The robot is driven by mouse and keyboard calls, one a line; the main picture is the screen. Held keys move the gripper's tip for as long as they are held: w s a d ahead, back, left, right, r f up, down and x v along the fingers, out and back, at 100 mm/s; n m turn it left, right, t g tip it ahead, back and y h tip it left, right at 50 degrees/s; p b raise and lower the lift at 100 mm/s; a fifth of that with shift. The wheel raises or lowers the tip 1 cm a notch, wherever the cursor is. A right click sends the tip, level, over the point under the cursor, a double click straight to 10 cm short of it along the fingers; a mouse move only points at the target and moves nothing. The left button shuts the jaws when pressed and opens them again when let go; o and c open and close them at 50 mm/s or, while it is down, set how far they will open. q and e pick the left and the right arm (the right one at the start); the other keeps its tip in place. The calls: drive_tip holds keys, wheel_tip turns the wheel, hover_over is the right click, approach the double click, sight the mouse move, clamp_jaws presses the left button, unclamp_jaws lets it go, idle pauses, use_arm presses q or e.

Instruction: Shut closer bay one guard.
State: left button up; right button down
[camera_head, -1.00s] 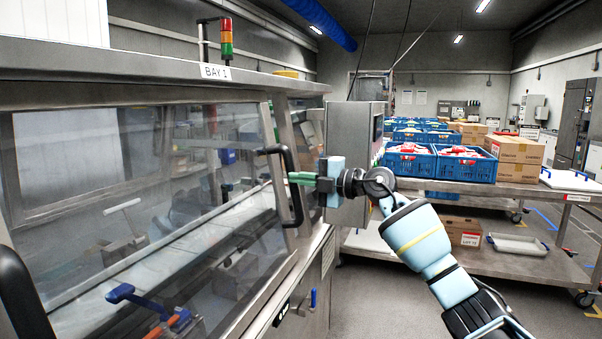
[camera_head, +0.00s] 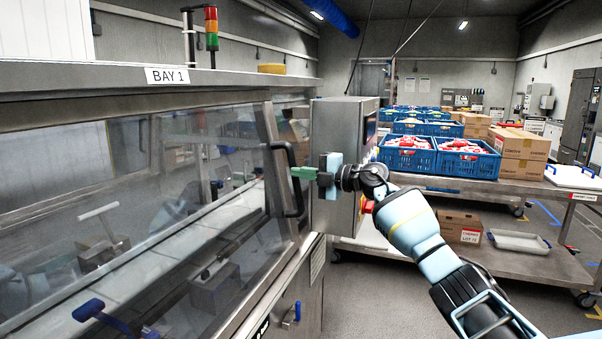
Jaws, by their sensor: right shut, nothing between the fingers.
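The closer bay one guard (camera_head: 120,230) is a clear panel in a steel frame, below the BAY 1 sign (camera_head: 167,75). It fills the left of the head view. A black bar handle (camera_head: 298,195) stands at its right edge. I cannot tell for sure whether the guard is fully shut. My right gripper (camera_head: 294,172) is shut and empty. Its green fingertips are at the handle, touching it or very close; the contact is not clear. My left gripper is out of view.
A grey control box (camera_head: 338,125) stands right behind my right gripper, with a red part (camera_head: 366,206) beside it. A steel trolley (camera_head: 480,183) at the right carries blue crates (camera_head: 408,157) and cartons (camera_head: 520,145). Grey floor is open at the lower right.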

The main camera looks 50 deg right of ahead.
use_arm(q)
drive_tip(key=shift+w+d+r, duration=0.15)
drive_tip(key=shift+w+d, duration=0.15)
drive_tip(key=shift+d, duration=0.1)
use_arm(e)
drive_tip(key=shift+w+d+r, duration=0.15)
drive_tip(key=shift+w+d, duration=0.1)
drive_tip(key=shift+d, duration=0.6)
drive_tip(key=shift+r, duration=0.1)
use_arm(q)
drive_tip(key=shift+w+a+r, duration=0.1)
